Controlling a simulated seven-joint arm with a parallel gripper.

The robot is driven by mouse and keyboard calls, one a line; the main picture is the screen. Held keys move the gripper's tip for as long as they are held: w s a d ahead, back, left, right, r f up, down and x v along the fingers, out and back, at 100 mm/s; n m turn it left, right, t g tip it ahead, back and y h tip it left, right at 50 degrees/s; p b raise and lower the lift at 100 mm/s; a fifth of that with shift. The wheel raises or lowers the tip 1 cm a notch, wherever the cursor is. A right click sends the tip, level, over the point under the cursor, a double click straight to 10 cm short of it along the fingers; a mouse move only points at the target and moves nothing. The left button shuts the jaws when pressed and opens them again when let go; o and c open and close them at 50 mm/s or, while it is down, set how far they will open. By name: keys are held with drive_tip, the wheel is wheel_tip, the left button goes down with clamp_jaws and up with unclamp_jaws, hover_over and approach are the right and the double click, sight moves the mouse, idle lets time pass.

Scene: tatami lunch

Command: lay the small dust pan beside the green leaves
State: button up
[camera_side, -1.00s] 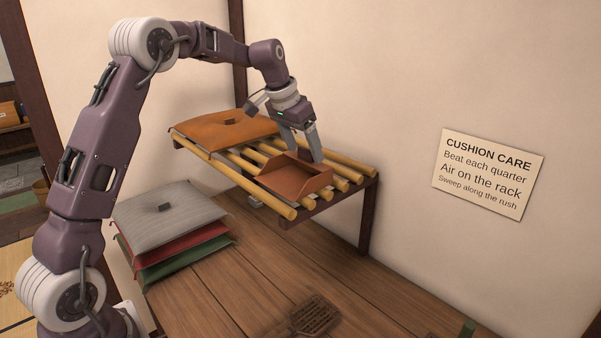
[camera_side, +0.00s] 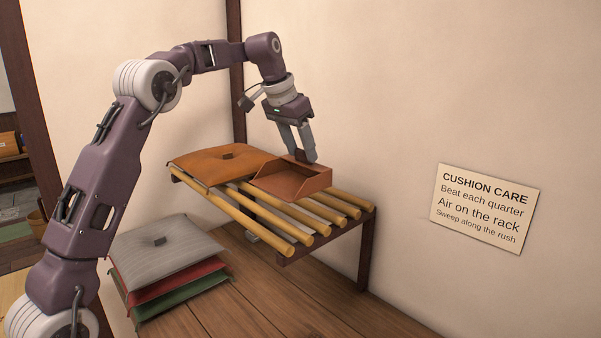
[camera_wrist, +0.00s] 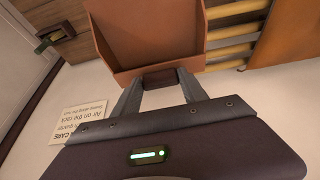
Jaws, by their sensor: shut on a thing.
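The small dust pan (camera_side: 290,182) is a brown-orange open tray with low walls. My gripper (camera_side: 307,160) is shut on its back end and holds it over the bamboo rack, next to the orange cushion. In the wrist view the dust pan (camera_wrist: 150,35) hangs beyond my fingers, which close on its short dark handle (camera_wrist: 160,78). In the side view the pan appears level and slightly above the bars, though the exact gap is hard to tell. I see no green leaves in either view.
The bamboo rack (camera_side: 277,232) has bare bars at its right. An orange cushion (camera_side: 222,160) lies on its left end. Grey (camera_side: 165,250), red and green cushions are stacked on the wooden floor. A cushion care sign (camera_side: 487,208) is on the wall.

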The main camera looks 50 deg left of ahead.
drive_tip(key=shift+r, duration=0.7)
drive_tip(key=s+d+f+m, duration=0.15)
drive_tip(key=d+f, duration=0.35)
drive_tip(key=d, duration=0.5)
drive_tip(key=s+d+f+m, duration=0.1)
drive_tip(key=s+d+f, duration=0.25)
drive_tip(key=d, duration=0.65)
drive_tip(key=s+f+n, duration=0.2)
drive_tip(key=s+f, duration=0.6)
drive_tip(key=f, duration=0.4)
drive_tip(key=w+d+f, duration=0.9)
drive_tip(key=f, duration=0.3)
drive_tip(key=shift+n, duration=0.25)
drive_tip(key=f, duration=1)
drive_tip(key=shift+w+d+f, duration=0.15)
drive_tip(key=shift+w+d, duration=0.05)
drive_tip(key=shift+w, duration=0.05)
